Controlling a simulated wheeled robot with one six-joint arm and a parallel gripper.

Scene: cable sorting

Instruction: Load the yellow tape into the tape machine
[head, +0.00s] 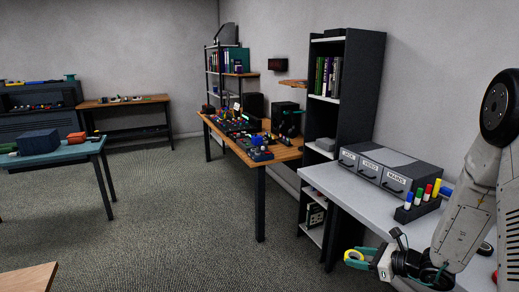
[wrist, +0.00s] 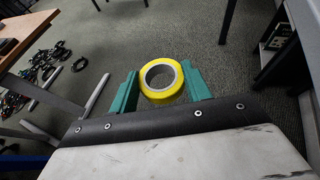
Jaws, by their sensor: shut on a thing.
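My gripper (head: 366,258) is at the lower right of the head view, in front of the grey desk. It is shut on the yellow tape (head: 350,261), a ring-shaped roll. In the wrist view the yellow tape (wrist: 161,100) sits between the two green fingers of my gripper (wrist: 162,86), with its hole facing the camera and carpet behind it. The tape is held in the air, clear of any surface. I cannot tell for sure which thing in view is the tape machine.
The grey desk (head: 355,190) carries a labelled drawer unit (head: 385,168) and a rack of coloured markers (head: 418,204). A cluttered wooden table (head: 289,154) stands farther back, beside a dark shelf (head: 354,80). A teal table (head: 70,154) is at left. Carpet between them is free.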

